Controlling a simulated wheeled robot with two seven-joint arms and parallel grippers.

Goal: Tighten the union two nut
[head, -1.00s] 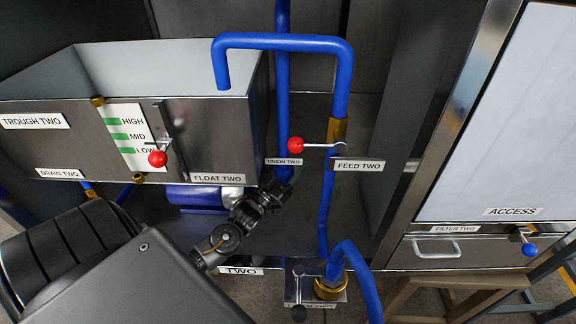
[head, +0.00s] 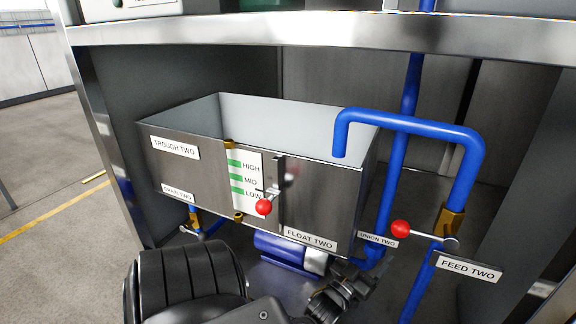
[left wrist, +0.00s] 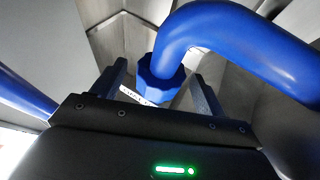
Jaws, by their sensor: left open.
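The union two nut (left wrist: 160,80) is a blue faceted collar at the end of a curved blue pipe (left wrist: 240,40) in the left wrist view. My left gripper (left wrist: 158,88) is open, with one dark finger on each side of the nut. I cannot tell whether the fingers touch it. In the head view my left gripper (head: 352,278) is low in front of the trough, just below the UNION TWO label (head: 377,239). The nut cannot be made out there. My right gripper is in neither view.
The steel trough (head: 210,205) with a red-knobbed float lever (head: 263,207) stands left of the union. The FEED TWO valve's red knob (head: 400,229) and blue feed pipe (head: 465,180) are to the right. A steel counter edge (head: 300,28) runs above.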

